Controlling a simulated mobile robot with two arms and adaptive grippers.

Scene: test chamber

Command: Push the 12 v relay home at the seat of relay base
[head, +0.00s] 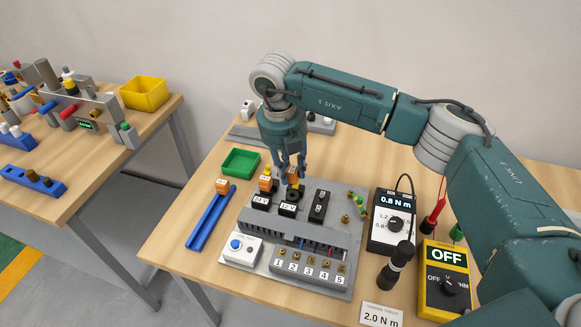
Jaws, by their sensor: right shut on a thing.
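My right gripper (291,167) comes down from above, shut on an orange relay (293,178), taken to be the 12 V relay. The held relay is upright over a black relay base labelled 12 V (288,210), the middle one of a row on the grey panel. Its lower end is at the top of this base; I cannot tell how deep it sits. Another orange relay (266,184) stands in the base to its left. The base to the right (319,206) shows no relay. My left gripper is not in view.
A third orange relay (222,186) sits at the end of a blue rail (211,217). A green tray (240,162) lies behind it. A torque driver unit (392,222), a black-handled tool (396,265) and a yellow meter (445,280) stand at the right. A second table holds a yellow bin (144,92).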

